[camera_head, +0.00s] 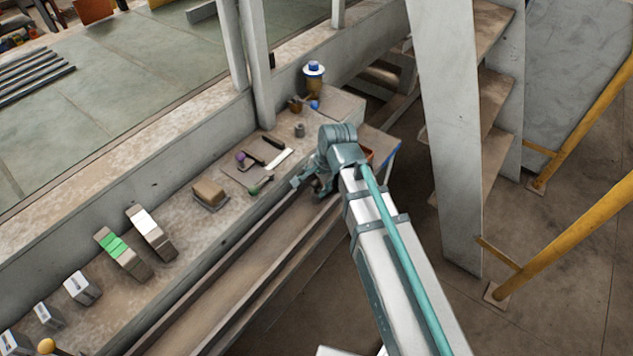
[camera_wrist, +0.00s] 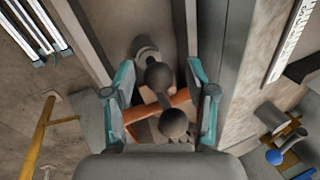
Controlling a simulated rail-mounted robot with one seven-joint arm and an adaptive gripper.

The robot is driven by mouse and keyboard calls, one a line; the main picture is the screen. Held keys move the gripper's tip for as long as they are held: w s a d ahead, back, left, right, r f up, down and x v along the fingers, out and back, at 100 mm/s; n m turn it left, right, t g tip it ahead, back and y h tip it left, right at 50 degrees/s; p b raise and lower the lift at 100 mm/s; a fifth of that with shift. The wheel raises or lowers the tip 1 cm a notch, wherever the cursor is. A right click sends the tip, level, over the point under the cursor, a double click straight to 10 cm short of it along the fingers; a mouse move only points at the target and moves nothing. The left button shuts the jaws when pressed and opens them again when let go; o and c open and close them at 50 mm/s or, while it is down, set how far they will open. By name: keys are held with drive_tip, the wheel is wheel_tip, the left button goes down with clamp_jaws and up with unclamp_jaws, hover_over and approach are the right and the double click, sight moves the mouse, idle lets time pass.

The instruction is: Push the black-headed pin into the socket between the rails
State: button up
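My gripper (camera_head: 312,184) is over the far end of the rail channel in the head view. In the wrist view its two teal fingers (camera_wrist: 160,80) stand wide apart, with nothing visibly clamped. Between them are a dark round head (camera_wrist: 158,75) and a second dark ball (camera_wrist: 173,123) nearer the palm, apparently joined by a short stem; this looks like the black-headed pin. A grey round fitting (camera_wrist: 147,52) lies just beyond the head, possibly the socket; I cannot tell whether they touch. The rails (camera_head: 255,262) run diagonally in the head view.
An orange bar (camera_wrist: 158,108) crosses beneath the fingers. On the ledge are a brown block (camera_head: 209,192), a purple-headed piece (camera_head: 241,157), a green-ended piece (camera_head: 262,185) and a blue-capped container (camera_head: 314,77). The near channel (camera_head: 200,310) is clear.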

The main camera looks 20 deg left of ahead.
drive_tip(key=v, duration=1.2)
idle(0.6)
drive_tip(key=w+d+f+n+h, duration=0.2)
drive_tip(key=w+d+f+n, duration=0.1)
drive_tip(key=d+f, duration=1.4)
drive_tip(key=s+d+f+n+g+h, duration=0.1)
drive_tip(key=s+d+f+n, duration=0.15)
drive_tip(key=d+f, duration=0.45)
drive_tip(key=s+d+f+n+g, duration=0.1)
drive_tip(key=s+d+f, duration=0.3)
drive_tip(key=d+f, duration=0.3)
drive_tip(key=s+f+g, duration=0.3)
drive_tip(key=s+f, duration=0.5)
drive_tip(key=s, duration=0.6)
drive_tip(key=s+f+g, duration=0.3)
drive_tip(key=s+f, duration=0.6)
drive_tip(key=s, duration=0.5)
drive_tip(key=shift+s+f+g, duration=0.25)
drive_tip(key=shift+f+g, duration=0.05)
drive_tip(key=shift+a, duration=0.1)
